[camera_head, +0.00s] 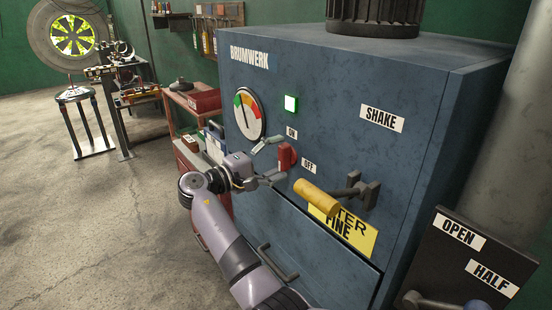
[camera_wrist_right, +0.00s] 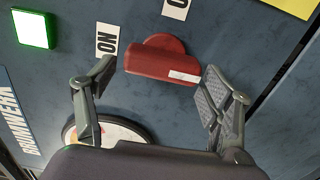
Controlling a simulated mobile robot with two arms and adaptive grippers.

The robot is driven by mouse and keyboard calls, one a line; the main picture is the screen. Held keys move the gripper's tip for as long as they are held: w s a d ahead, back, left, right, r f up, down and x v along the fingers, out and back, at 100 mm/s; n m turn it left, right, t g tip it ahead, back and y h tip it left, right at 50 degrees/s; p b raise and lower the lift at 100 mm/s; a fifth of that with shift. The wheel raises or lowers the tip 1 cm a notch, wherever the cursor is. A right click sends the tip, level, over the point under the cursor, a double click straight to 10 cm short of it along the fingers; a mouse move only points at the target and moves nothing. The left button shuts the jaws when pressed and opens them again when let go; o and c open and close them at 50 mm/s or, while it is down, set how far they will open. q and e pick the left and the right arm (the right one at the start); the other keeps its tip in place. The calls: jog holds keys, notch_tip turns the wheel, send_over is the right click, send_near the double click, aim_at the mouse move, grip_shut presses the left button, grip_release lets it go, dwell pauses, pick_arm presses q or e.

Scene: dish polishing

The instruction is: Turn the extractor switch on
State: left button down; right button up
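A red rotary switch (camera_head: 287,157) sits on the front of the blue DRUMWERK cabinet (camera_head: 350,100), between an ON label (camera_head: 292,133) above it and an OFF label (camera_head: 308,166) to its lower right. My right gripper (camera_head: 274,160) is open at the switch, one finger above and one below it in the head view. In the right wrist view the switch (camera_wrist_right: 163,61) has a bar-shaped handle with a white mark at its right end. The open fingers (camera_wrist_right: 158,85) stand on either side of the handle, with visible gaps. My left gripper is not in view.
A lit green lamp (camera_head: 291,103) and a dial gauge (camera_head: 249,114) are above the switch. A yellow-handled lever (camera_head: 318,197) sticks out to the lower right, close to my gripper. A red cart (camera_head: 199,101) stands behind my arm.

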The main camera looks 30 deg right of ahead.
jog(key=shift+o, duration=0.3)
jog(key=shift+s, duration=0.1)
jog(key=a, duration=1.2)
jog(key=shift+s, duration=0.45)
